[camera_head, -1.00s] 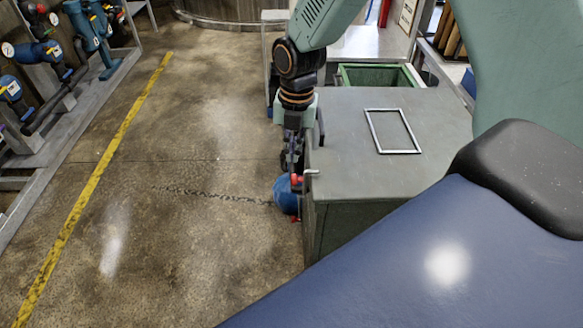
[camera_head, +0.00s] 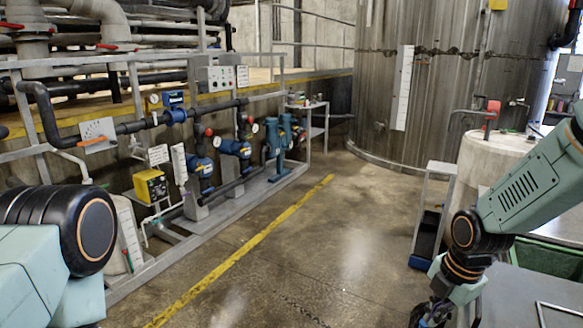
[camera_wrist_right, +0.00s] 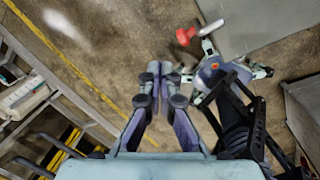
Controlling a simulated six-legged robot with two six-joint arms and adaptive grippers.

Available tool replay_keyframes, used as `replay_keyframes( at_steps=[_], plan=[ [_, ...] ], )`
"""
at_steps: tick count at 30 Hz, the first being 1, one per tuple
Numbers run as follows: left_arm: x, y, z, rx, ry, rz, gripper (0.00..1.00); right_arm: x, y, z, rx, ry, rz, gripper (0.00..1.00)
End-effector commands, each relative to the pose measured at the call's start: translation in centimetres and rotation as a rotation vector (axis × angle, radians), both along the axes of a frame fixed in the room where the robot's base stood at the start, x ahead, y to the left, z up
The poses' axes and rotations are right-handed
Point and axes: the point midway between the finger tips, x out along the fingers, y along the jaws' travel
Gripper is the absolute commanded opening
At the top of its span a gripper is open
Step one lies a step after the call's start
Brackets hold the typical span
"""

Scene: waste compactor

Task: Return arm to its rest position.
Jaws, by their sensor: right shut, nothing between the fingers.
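My right arm comes in from the right in the head view and hangs down beside the grey cabinet (camera_head: 515,292). My right gripper (camera_head: 432,316) is at the bottom edge there, partly cut off. In the right wrist view my right gripper (camera_wrist_right: 163,76) points down over the floor, its two fingers together and nothing between them. A black-and-grey linkage with a red part shows close to its right; I cannot tell clearly what it is. My left arm shows at the lower left of the head view; its gripper is out of frame.
A pipe rack with blue valves (camera_head: 236,148) stands on the left, behind a yellow floor line (camera_head: 245,250). A large steel tank (camera_head: 440,90) stands at the back. A green bin (camera_head: 545,257) is beyond the cabinet. The floor in the middle is clear.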

Motion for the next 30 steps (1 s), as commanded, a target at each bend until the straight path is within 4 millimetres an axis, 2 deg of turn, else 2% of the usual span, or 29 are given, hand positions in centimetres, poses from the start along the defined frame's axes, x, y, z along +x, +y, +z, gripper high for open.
replay_keyframes(
  at_steps=[5,8,13,17,20,23,27,30],
  plan=[
    [0.0,0.0,-0.1,0.000,0.000,0.000,0.33,0.7,1.4,-0.8,0.107,-0.077,-0.384,0.00],
    [0.0,0.0,-0.8,0.000,0.000,0.000,0.33,0.4,2.3,-2.5,0.174,-0.097,-0.601,0.00],
    [0.0,0.0,-2.4,0.000,0.000,0.000,0.33,-1.2,3.7,-6.6,0.289,-0.100,-0.968,0.00],
    [0.0,0.0,-4.2,0.000,0.000,0.000,0.33,-3.7,4.6,-10.8,0.364,-0.081,-1.248,0.00],
    [0.0,0.0,-5.9,0.000,0.000,0.000,0.33,-6.4,5.2,-14.7,0.409,-0.057,-1.466,0.00],
    [0.0,0.0,-8.0,0.000,0.000,0.000,0.33,-10.0,5.7,-19.0,0.435,-0.027,-1.683,0.00],
    [0.0,0.0,-11.0,0.000,0.000,0.000,0.33,-16.0,6.1,-24.7,0.416,0.013,-1.919,0.00],
    [0.0,0.0,-13.1,0.000,0.000,0.000,0.33,-20.4,6.2,-28.2,0.360,0.040,-2.005,0.00]
  ],
)
